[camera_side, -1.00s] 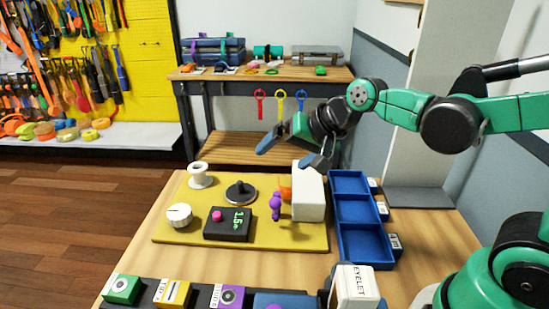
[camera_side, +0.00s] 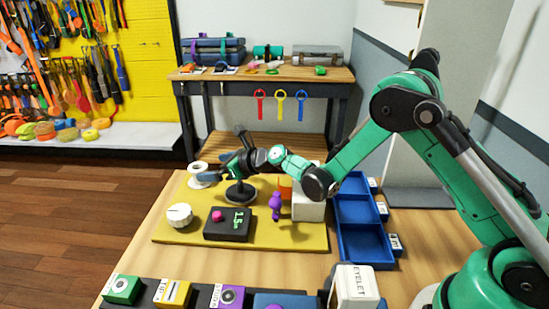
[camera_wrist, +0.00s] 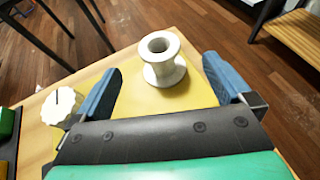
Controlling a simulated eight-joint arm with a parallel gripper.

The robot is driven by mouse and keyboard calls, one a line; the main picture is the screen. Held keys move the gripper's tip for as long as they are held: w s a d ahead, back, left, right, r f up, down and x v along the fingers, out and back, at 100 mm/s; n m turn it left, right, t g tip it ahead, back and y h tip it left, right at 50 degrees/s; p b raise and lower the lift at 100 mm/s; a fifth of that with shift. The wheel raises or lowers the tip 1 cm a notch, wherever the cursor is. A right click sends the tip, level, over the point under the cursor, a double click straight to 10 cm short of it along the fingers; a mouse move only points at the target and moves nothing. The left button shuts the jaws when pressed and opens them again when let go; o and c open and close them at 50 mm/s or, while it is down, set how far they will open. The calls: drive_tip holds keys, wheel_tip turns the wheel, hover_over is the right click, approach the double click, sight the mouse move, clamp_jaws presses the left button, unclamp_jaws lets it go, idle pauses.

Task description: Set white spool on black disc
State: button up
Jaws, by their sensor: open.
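The white spool (camera_side: 203,176) stands upright near the back left corner of the yellow board (camera_side: 166,222). In the wrist view the white spool (camera_wrist: 162,60) shows its hollow top, ahead of and between my two blue fingers. My gripper (camera_side: 222,165) is open and empty beside the spool, on its right; in the wrist view my gripper (camera_wrist: 165,83) has its fingers well apart, with the spool not gripped. The black disc (camera_side: 238,198) with a centre post lies on the board just right of the spool, partly hidden by my gripper.
A blue tray (camera_side: 362,225) lies further right.

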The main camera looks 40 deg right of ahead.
sight(203, 168)
drive_tip(key=shift+x, duration=2.15)
drive_tip(key=shift+c, duration=0.2)
clamp_jaws()
wheel_tip(203, 168, up, 20)
drive_tip(key=s+d+r+h, duration=0.1)
drive_tip(key=s+d, duration=0.3)
drive_tip(key=s, duration=0.4)
drive_tip(key=s+d+r+m, duration=0.1)
drive_tip(key=s+d+r, duration=0.2)
drive_tip(key=s, duration=0.6)
drive_tip(key=shift+d+m+h, duration=0.3)
drive_tip(key=shift+d+h, duration=0.1)
